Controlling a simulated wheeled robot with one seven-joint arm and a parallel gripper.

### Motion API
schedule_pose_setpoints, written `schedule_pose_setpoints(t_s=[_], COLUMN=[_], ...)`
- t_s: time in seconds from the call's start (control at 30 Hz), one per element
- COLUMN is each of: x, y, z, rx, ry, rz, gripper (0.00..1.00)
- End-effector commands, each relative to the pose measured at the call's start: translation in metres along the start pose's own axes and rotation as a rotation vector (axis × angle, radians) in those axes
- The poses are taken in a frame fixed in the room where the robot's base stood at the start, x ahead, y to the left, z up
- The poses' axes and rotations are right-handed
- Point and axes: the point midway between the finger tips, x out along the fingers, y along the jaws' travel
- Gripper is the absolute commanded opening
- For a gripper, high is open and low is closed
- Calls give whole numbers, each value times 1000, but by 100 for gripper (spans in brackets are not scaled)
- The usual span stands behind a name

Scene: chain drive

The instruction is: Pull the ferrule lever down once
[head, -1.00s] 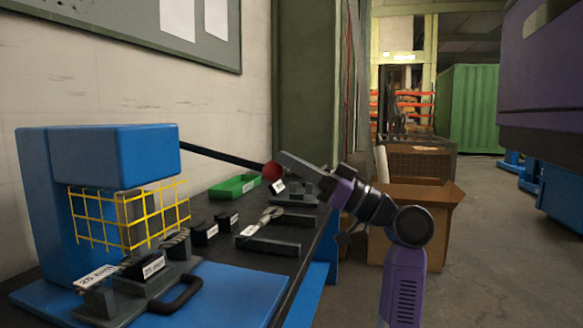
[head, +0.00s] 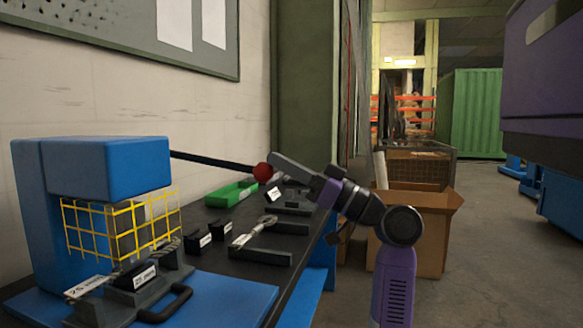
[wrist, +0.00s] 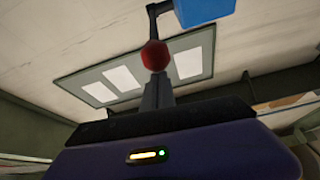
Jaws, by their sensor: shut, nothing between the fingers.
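The ferrule lever is a black bar (head: 215,160) running from the blue press (head: 108,168) to a red ball knob (head: 262,172). It slopes slightly down toward the knob. My gripper (head: 275,162) is shut, with its fingertips right at the knob's right side. In the wrist view the red knob (wrist: 155,55) is just beyond the tips of my shut gripper (wrist: 157,78). I cannot tell whether they touch. The yellow guard grid (head: 120,228) covers the press opening, with a dark fixture (head: 140,290) and black handle below it.
A dark bench (head: 225,262) runs along the wall. It holds a green tray (head: 231,194), small black blocks (head: 210,236) and grey fixtures (head: 262,250) beneath the lever. A cardboard box (head: 415,235) stands on the floor behind my arm. Open floor lies to the right.

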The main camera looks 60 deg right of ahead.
Motion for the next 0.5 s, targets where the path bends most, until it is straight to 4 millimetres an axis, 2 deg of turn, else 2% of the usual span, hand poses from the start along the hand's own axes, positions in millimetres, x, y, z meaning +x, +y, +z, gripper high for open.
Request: schedule_pose_setpoints(t_s=[0.07, 0.13, 0.5], x=[13, -3, -67], y=[-3, -1, -1], z=[-14, -7, -6], rx=[-3, -2, -6], ry=[5, 6, 12], rz=[-3, 3, 2], gripper=[0, 0, 0])
